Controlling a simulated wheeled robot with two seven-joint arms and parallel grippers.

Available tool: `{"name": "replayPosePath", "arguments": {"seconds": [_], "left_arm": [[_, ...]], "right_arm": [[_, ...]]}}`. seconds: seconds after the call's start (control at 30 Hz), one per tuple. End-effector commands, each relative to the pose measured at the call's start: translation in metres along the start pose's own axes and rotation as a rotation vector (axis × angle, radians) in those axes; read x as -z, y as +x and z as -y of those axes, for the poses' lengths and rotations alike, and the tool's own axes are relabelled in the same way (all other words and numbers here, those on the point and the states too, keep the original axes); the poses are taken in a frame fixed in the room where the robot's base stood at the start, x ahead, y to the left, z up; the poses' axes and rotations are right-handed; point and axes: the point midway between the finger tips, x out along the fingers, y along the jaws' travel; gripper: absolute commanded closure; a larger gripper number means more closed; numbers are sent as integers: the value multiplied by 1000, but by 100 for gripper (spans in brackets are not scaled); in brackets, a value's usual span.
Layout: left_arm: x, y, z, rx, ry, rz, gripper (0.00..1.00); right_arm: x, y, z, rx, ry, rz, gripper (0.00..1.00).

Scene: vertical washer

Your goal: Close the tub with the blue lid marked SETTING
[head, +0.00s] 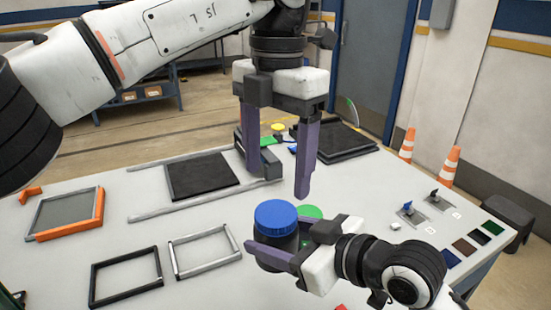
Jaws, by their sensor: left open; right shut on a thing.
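A dark tub (270,264) with a blue lid (276,216) on its top stands at the front middle of the white table. No marking can be read on the lid. I cannot tell whether the lid is screwed tight. My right gripper (262,240) is shut on the tub's body, with its purple fingers on either side below the lid. My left gripper (277,188) points straight down above and behind the blue lid. It is open and empty, with its two purple fingers spread apart.
A green lid (309,212) shows just behind the tub, partly hidden by my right gripper. A black mat (201,176), an orange-edged tray (66,213) and two empty frames (126,277) (205,250) lie to the left. Coloured squares (478,237) lie at the right edge.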

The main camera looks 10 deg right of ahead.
Motion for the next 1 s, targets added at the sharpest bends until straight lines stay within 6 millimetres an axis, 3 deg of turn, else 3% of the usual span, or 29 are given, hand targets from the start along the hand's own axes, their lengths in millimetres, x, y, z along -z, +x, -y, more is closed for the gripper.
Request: {"name": "replayPosePath", "arguments": {"seconds": [0.3,0.5,0.7,1.0], "left_arm": [[1,-6,0,3,-698,20,29],[2,-7,1,11,-1038,28,29],[2,-8,1,15,-1200,31,29],[2,-9,1,16,-1224,31,29]], "right_arm": [[1,0,0,0,-1,-3,100],[1,0,0,0,-1,-3,100],[1,0,0,0,-1,-3,100],[1,0,0,0,-1,-3,100]]}}
